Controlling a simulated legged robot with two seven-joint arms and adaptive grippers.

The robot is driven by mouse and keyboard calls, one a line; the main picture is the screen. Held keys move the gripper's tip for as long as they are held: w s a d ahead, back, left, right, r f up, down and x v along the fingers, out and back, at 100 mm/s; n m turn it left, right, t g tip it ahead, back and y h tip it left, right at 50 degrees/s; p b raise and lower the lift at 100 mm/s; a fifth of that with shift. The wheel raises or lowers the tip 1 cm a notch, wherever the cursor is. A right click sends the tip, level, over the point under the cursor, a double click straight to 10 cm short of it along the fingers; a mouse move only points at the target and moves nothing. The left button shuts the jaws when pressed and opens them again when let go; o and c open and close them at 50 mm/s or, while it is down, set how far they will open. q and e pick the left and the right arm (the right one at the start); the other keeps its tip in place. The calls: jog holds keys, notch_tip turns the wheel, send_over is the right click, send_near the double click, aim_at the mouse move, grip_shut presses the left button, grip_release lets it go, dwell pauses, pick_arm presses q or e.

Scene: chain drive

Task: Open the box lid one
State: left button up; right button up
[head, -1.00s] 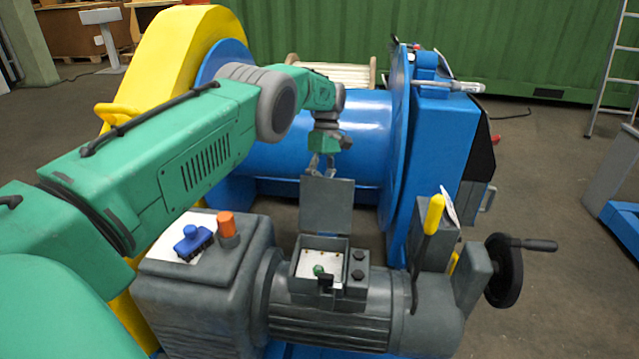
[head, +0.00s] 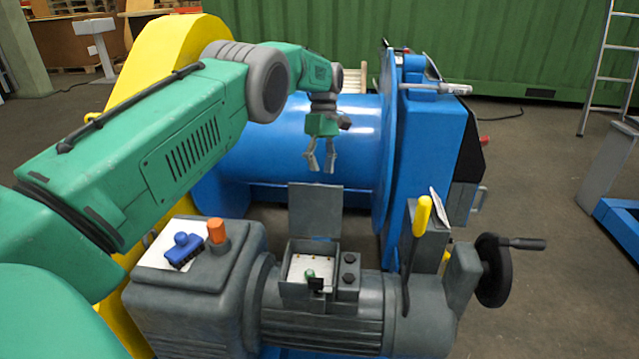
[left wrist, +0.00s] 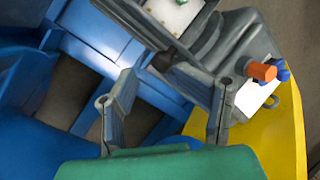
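The small grey box (head: 311,276) sits on top of the motor in the head view. Its lid (head: 315,211) stands upright at the back, so the box is open. Inside are a white panel and a green part (head: 309,274). My left gripper (head: 321,168) hangs above and behind the lid, apart from it, with its fingers spread and nothing between them. In the left wrist view, the two fingers (left wrist: 165,110) are apart, and the white panel (left wrist: 172,14) shows at the top. My right gripper is not in view.
The grey motor housing carries a blue part (head: 185,249) and an orange knob (head: 216,231). A yellow-handled lever (head: 422,215) and a black handwheel (head: 494,270) stand to the right. The big blue drum (head: 270,150) lies behind the gripper.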

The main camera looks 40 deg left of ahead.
pick_arm(q)
jog(key=shift+s+a+r, duration=0.1)
jog(key=shift+a+r, duration=0.1)
jog(key=shift+r, duration=0.45)
jog(key=shift+s+a+r, duration=0.1)
jog(key=shift+a+r, duration=0.1)
jog(key=shift+r, duration=0.45)
jog(key=shift+s+a+r, duration=0.1)
jog(key=shift+a+r, duration=0.1)
jog(key=shift+r, duration=0.45)
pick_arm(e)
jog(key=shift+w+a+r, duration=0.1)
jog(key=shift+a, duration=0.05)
